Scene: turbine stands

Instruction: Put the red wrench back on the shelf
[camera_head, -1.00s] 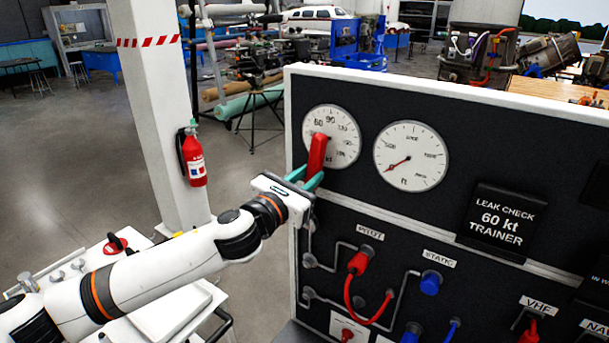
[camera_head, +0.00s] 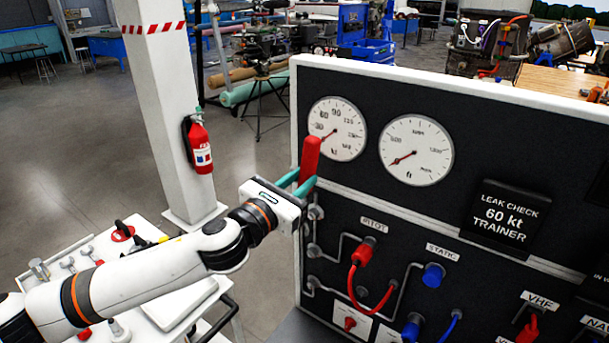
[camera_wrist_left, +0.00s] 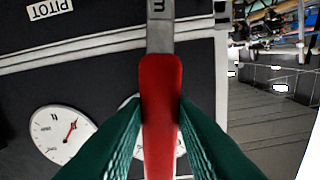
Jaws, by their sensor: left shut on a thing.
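The red wrench's red handle (camera_head: 311,156) stands upright between the teal fingers of my left gripper (camera_head: 304,184), in front of the left edge of the black instrument panel (camera_head: 462,110). In the left wrist view the red handle (camera_wrist_left: 160,90) lies between both green fingers (camera_wrist_left: 160,125), and a grey metal shank (camera_wrist_left: 160,35) runs on from it. The wrench's far end is out of that view. My left gripper is shut on the handle. The shelf cannot be made out for certain. My right gripper is not in view.
Two round gauges (camera_head: 337,129) sit on the panel close to the wrench. Red hoses (camera_head: 363,255) and blue fittings (camera_head: 433,275) stick out lower down. A white cart (camera_head: 150,285) stands under my left arm. A white pillar with a fire extinguisher (camera_head: 198,143) stands behind.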

